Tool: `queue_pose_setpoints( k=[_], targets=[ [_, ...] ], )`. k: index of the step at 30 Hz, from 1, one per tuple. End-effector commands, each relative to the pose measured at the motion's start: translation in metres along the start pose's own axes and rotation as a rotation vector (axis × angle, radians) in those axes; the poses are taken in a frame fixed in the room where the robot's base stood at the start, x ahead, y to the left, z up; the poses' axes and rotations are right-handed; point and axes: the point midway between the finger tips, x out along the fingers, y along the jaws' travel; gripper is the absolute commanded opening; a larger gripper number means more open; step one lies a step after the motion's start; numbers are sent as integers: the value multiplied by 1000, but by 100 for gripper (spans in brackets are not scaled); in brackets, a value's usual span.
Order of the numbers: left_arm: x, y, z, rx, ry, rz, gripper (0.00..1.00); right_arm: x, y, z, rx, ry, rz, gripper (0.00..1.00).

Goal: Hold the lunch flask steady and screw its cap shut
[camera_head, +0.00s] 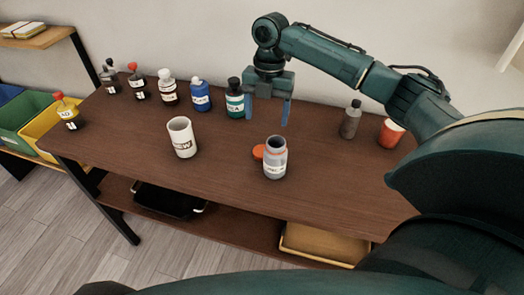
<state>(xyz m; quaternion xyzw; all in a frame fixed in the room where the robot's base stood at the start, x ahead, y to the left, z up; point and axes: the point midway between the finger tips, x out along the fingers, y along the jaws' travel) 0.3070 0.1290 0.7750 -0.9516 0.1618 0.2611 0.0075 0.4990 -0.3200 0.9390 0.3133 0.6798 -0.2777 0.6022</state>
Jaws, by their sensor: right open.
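The lunch flask (275,160) stands upright and open-topped near the middle of the table, with a white label on its front. An orange-red disc that looks like its cap (258,152) lies on the table just left of the flask, partly hidden behind it. My right gripper (267,116) hangs above and behind the flask, with its two blue fingers pointing down. It is open and empty, apart from both flask and cap. My left gripper is not in view.
A white labelled cup (182,137) stands left of the flask. Several bottles, including a green one (235,99) and a blue one (200,95), line the back left. The table front (230,185) is clear.

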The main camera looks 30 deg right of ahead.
Motion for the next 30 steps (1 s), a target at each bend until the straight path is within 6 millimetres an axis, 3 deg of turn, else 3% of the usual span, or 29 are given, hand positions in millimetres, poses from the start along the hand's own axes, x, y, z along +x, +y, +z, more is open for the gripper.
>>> queue_pose_setpoints(
  k=[3,7,22,30],
  targets=[
    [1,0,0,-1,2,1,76,26,-1,0,0,3,-3,71],
    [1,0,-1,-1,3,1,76,45,0,0,0,1,-2,71],
    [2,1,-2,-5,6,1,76,58,1,0,0,1,-1,71],
    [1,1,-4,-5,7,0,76,96,5,-2,1,1,-2,71]
  ],
)
